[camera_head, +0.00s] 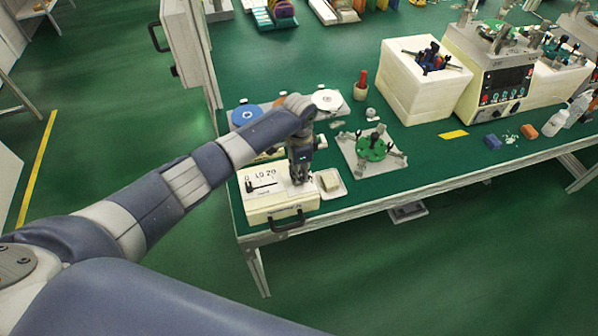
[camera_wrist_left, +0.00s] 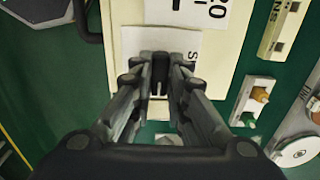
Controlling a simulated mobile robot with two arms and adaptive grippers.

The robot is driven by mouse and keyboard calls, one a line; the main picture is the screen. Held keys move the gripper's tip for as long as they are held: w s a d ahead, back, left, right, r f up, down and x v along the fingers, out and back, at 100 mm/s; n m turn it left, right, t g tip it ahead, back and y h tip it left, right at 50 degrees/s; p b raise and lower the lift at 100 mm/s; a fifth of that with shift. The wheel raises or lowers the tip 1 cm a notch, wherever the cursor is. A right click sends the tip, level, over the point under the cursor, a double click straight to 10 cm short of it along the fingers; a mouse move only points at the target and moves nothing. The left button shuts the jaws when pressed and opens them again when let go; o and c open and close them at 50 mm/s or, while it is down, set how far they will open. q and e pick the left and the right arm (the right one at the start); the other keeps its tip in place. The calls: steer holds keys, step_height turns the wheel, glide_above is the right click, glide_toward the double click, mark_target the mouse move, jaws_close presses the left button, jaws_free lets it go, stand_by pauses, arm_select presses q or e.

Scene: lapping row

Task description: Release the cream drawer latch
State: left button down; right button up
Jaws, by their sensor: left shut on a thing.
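The cream drawer box (camera_head: 283,210) sits at the table's front left corner, with a black pull handle (camera_head: 287,224) on its front. A white label with numbers and a black bar lies on its top. My left gripper (camera_head: 300,178) points down onto the box's top, right of the label. In the left wrist view the fingertips (camera_wrist_left: 160,66) are closed together over the cream box (camera_wrist_left: 228,55), around a small dark part (camera_wrist_left: 157,88) that appears to be the latch. The fingers mostly hide it. My right gripper is not in view.
A small white dish (camera_head: 330,190) with a pale block stands close right of the drawer box. Beyond it are a plate with a green fixture (camera_head: 372,148), a white bin (camera_head: 415,90) and a lapping machine (camera_head: 490,75). Discs (camera_head: 327,99) lie behind the gripper.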

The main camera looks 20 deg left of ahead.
arm_select(q)
steer(key=shift+w+r, duration=0.1)
steer(key=c, duration=1.6)
jaws_free()
steer(key=shift+o, duration=0.2)
step_height(320, 180, up, 12)
